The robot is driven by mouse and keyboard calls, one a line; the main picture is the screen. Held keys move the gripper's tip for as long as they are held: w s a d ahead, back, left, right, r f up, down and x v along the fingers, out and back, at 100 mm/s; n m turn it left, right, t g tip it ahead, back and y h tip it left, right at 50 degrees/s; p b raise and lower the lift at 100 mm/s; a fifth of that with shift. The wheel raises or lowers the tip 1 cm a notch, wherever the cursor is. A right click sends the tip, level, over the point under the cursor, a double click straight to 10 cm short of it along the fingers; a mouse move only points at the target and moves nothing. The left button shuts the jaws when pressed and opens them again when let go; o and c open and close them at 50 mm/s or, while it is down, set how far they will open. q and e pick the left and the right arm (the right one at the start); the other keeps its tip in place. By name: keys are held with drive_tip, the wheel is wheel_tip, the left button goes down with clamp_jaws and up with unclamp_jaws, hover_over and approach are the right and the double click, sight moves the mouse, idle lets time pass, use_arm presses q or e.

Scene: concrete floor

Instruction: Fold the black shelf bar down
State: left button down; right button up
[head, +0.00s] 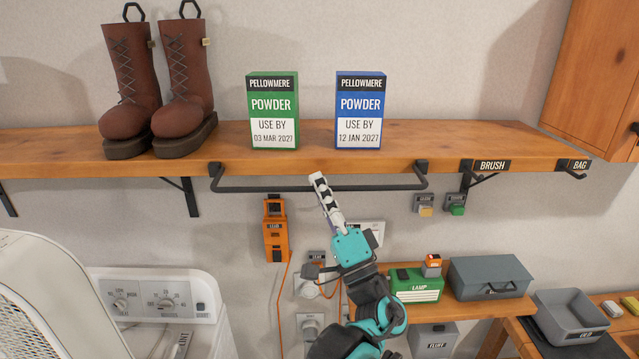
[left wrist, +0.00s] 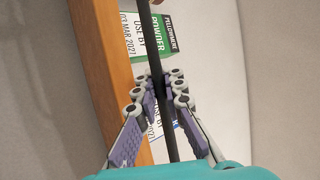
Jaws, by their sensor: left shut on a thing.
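The black shelf bar (head: 270,189) is a long thin bar with bent ends, mounted by two dark brackets at the front of the wooden shelf (head: 300,160). In the head view it runs level across, just under the shelf's front edge. My left gripper (head: 319,181) reaches up from below and is shut on the bar near its middle. In the left wrist view the bar (left wrist: 151,45) passes between the fingers of my left gripper (left wrist: 160,90), which hide a short length of it. My right gripper is not in view.
Brown boots (head: 158,85), a green powder box (head: 273,110) and a blue powder box (head: 360,110) stand on the shelf. Below are an orange device (head: 276,228), wall sockets, a green lamp box (head: 417,286) and a grey toolbox (head: 490,278). A wooden cabinet (head: 590,80) is at right.

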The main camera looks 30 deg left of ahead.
use_arm(q)
drive_tip(key=shift+f+b, duration=0.3)
drive_tip(key=shift+f, duration=0.3)
drive_tip(key=shift+a+f, duration=0.1)
drive_tip(key=shift+f, duration=0.05)
drive_tip(key=c, duration=1.6)
unclamp_jaws()
drive_tip(key=shift+s, duration=0.1)
drive_tip(key=shift+s+d, duration=0.1)
drive_tip(key=shift+d, duration=0.15)
drive_tip(key=v, duration=1.1)
drive_tip(key=shift+d+f, duration=0.15)
drive_tip(key=shift+d, duration=0.2)
drive_tip(key=shift+s, duration=0.15)
